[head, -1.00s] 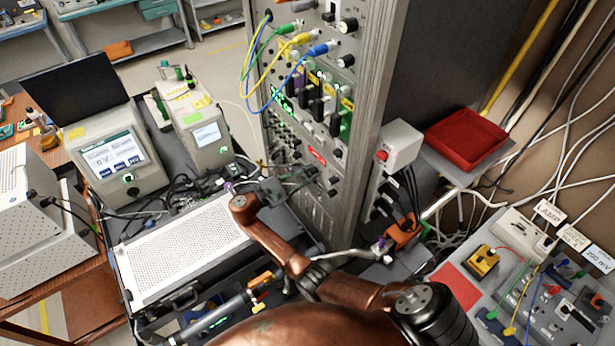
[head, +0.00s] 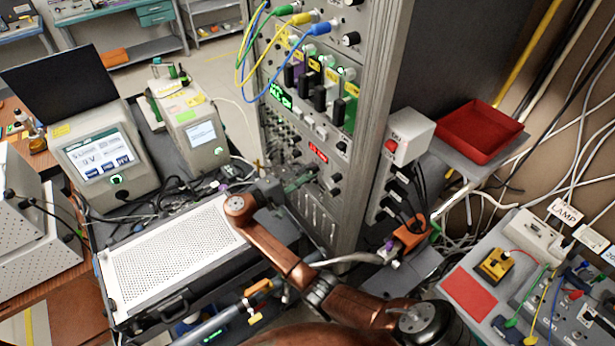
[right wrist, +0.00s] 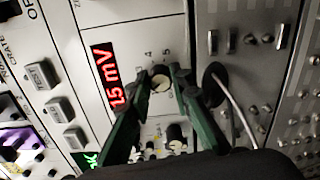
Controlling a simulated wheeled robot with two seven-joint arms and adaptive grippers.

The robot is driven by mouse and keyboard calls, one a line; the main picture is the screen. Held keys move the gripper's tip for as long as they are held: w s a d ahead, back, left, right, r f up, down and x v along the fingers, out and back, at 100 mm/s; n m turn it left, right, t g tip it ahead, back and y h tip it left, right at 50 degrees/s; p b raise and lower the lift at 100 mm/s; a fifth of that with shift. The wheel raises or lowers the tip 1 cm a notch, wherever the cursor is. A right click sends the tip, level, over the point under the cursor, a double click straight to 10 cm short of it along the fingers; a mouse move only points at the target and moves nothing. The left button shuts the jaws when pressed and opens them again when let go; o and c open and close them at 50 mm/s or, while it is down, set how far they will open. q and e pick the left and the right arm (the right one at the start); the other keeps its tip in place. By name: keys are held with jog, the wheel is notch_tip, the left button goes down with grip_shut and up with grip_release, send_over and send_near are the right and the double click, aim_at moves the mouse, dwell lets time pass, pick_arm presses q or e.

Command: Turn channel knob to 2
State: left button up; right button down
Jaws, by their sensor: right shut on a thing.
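In the head view my right gripper (head: 311,174) is at the front of the tall rack, just below a small red display (head: 318,151); the knob cannot be made out there. My left gripper is not in view.
The tall rack (head: 372,110) has yellow, green and blue cables plugged in above the display. A perforated white-topped box (head: 170,250) lies under my right arm. A grey box with a red button (head: 405,135) and a red tray (head: 480,130) are at the right.

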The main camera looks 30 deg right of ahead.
jog(key=shift+f+m+b, duration=0.1)
jog(key=shift+m+b, duration=0.8)
jog(key=shift+m, duration=0.2)
jog(key=c, duration=1.7)
grip_release()
jog(key=shift+c, duration=0.2)
jog(key=s+a, duration=0.1)
jog(key=a, duration=1.1)
